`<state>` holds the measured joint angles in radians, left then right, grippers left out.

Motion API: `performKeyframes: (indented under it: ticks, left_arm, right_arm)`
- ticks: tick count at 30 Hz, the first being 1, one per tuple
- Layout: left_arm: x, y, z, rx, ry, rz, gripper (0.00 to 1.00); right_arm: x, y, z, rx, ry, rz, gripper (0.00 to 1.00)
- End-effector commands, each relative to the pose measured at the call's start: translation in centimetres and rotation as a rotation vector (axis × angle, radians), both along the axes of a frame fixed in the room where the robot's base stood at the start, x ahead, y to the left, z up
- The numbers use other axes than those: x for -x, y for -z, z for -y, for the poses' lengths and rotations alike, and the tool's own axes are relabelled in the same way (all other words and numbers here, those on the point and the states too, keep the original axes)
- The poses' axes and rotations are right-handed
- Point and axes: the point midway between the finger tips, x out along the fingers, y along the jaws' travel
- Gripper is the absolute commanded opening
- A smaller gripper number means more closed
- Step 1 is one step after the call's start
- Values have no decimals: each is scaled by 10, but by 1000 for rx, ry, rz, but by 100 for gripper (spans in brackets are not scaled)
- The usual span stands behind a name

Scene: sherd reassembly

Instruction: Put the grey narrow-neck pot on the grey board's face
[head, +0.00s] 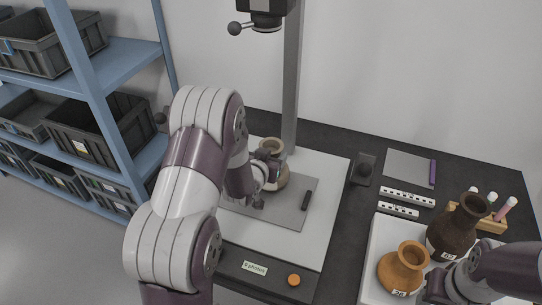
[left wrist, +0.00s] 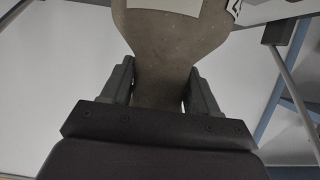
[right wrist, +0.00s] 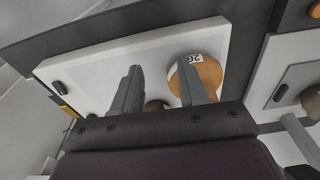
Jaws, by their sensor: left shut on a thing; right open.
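The grey narrow-neck pot (head: 277,181), grey-beige in colour, is over the rear part of the grey board (head: 285,214) in the head view. My left gripper (head: 262,178) is shut on it. In the left wrist view the pot's narrow part (left wrist: 160,85) sits between the two fingers, with a pale label on its wider body. The arm partly hides the pot and board, and I cannot tell whether the pot's base touches the board. My right gripper (right wrist: 165,90) is open and empty, above the white tray with the other pots.
An orange-brown pot (head: 402,268) and a dark brown pot (head: 458,228) stand on the white tray (head: 372,275) at right. A dark bar (head: 307,200) lies on the board's right side. A camera column (head: 292,80) rises behind. Scale bars (head: 408,197) and a grey card (head: 408,168) lie further right.

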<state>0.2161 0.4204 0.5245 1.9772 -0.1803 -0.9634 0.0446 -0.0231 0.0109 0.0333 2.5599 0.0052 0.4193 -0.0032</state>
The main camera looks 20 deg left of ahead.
Motion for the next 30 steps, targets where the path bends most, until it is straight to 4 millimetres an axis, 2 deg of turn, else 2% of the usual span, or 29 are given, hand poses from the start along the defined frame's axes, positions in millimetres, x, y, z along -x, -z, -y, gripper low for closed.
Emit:
performKeyframes:
  ticks: [3, 4, 6, 17, 20, 30]
  left_arm:
    - [-1, 2, 0, -1, 0, 4, 0]
    - [0, 3, 0, 0, 0, 0, 63]
    - [0, 2, 0, 0, 0, 0, 85]
    - [2, -3, 0, 0, -1, 0, 85]
    - [16, -8, 0, 0, -1, 1, 85]
    - [90, -39, 5, -1, -2, 1, 85]
  right_arm:
    - [0, 3, 0, 0, 0, 0, 43]
    - [0, 3, 0, 0, 0, 0, 43]
    - [0, 2, 0, 0, 0, 0, 43]
    - [0, -1, 0, 0, 0, 0, 43]
    - [0, 0, 0, 0, 0, 0, 43]
    - [0, -2, 0, 0, 0, 0, 43]
